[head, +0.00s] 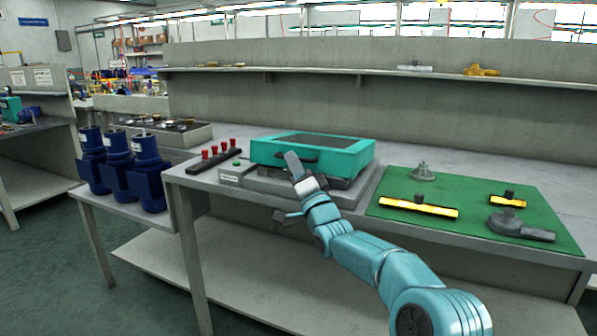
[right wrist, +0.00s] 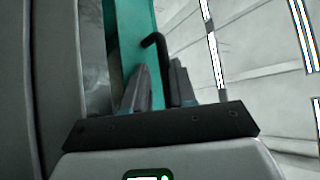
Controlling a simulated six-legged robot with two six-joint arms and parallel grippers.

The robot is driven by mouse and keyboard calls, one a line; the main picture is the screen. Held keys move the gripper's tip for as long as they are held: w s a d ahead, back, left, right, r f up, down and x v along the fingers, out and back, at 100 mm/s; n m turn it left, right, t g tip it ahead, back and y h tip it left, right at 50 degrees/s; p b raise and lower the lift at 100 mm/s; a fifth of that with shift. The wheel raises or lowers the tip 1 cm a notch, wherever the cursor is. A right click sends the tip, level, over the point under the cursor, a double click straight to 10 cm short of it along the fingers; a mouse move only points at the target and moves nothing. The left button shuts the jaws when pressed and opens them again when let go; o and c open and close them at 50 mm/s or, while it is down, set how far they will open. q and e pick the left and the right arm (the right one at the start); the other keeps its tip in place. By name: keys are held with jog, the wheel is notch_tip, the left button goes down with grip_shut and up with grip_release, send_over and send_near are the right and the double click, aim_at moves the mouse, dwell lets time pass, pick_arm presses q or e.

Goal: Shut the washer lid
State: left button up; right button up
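The washer lid (head: 350,159) is a teal slab with a dark panel on top. It lies low over the grey washer base (head: 352,193) in the middle of the bench, with a dark band under its front edge. A black handle (head: 311,155) is at its front. My right gripper (head: 293,163) is at that handle. In the right wrist view the black handle (right wrist: 155,44) runs between the two fingers (right wrist: 159,75), beside the teal lid (right wrist: 130,35). I cannot tell whether the fingers clamp it. My left gripper is not in view.
A green mat (head: 470,207) with yellow-and-black tools and grey parts lies to the right. A small control box (head: 237,172) and a rack with red pegs (head: 214,161) are left of the washer. Blue pumps (head: 120,165) stand on a lower table. A shelf (head: 360,71) runs behind.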

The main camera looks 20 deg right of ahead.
jog(key=v, duration=1.6)
jog(key=shift+s, duration=0.2)
jog(key=a+f+g, duration=0.3)
jog(key=f, duration=0.7)
jog(key=a+f+g, duration=0.2)
jog(key=a+f, duration=0.2)
jog(key=f, duration=0.5)
jog(key=s+a+f+n+g+y, duration=0.1)
jog(key=s+a+f+g, duration=0.25)
jog(key=s+f, duration=0.4)
jog(key=s+a+f+n+g, duration=0.15)
jog(key=s+f+g, duration=0.25)
jog(key=f, duration=0.6)
jog(key=s+a+f+n+g+y, duration=0.1)
jog(key=s+a+f+g, duration=0.25)
jog(key=s+f, duration=0.35)
jog(key=s+a+f+n+g, duration=0.1)
jog(key=s+f+n+g, duration=0.1)
jog(key=s+n+g, duration=0.3)
jog(key=s+a+f+g, duration=0.1)
jog(key=s+f+g, duration=0.15)
jog(key=s, duration=0.55)
notch_tip(320, 180, up, 31)
jog(key=a+n+p, duration=0.1)
jog(key=p, duration=3.1)
jog(key=shift+s+y, duration=0.25)
jog(key=shift+y, duration=0.15)
